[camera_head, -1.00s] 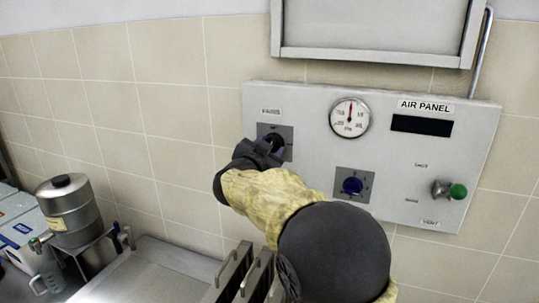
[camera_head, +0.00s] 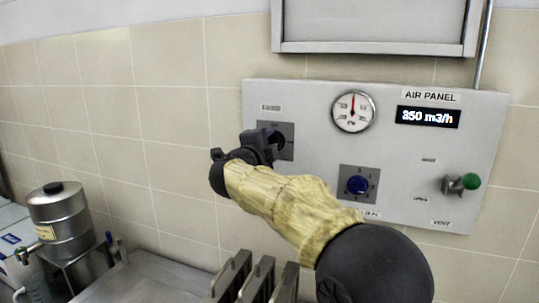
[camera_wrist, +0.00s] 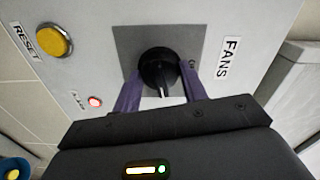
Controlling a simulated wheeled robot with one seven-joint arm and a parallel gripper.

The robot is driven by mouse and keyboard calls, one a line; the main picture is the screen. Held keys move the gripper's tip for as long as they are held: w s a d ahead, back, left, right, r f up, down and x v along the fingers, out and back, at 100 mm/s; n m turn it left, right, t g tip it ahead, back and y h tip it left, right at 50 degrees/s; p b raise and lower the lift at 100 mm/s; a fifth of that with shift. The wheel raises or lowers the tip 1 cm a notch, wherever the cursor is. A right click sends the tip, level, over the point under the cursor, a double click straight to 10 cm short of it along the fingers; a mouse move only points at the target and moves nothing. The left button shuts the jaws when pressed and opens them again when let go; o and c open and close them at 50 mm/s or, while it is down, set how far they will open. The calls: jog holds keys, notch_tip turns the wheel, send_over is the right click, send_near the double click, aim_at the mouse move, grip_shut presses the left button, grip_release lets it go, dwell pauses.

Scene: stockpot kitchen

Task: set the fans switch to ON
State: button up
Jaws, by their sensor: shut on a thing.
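The fans switch is a round black knob on a dark grey square plate, at the left of the air panel (camera_head: 310,185) in the head view. The FANS label (camera_wrist: 228,60) stands beside the plate in the wrist view. My gripper (camera_head: 270,142) reaches the knob from the left and front and hides part of it. In the wrist view the purple fingers stand on either side of the fans switch (camera_wrist: 159,66), shut on it. Small print beside the knob is mostly hidden by a finger, so the marked position cannot be read.
A gauge (camera_head: 353,110), a blue knob (camera_head: 357,185) and a green-tipped knob (camera_head: 470,181) are right of my gripper. The wrist view shows a yellow RESET button (camera_wrist: 54,41) and a lit red lamp (camera_wrist: 95,102). A steel urn (camera_head: 57,220) stands left.

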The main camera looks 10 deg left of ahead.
jog(key=shift+f+m+b, duration=0.1)
jog(key=shift+m+b, duration=0.65)
jog(key=shift+m, duration=0.45)
jog(key=o, duration=1)
jog(key=shift+c, duration=0.2)
jog(key=shift+s, duration=0.1)
jog(key=s+a+b, duration=0.2)
jog(key=s+b, duration=0.3)
jog(key=s, duration=1.2)
jog(key=shift+a, duration=0.2)
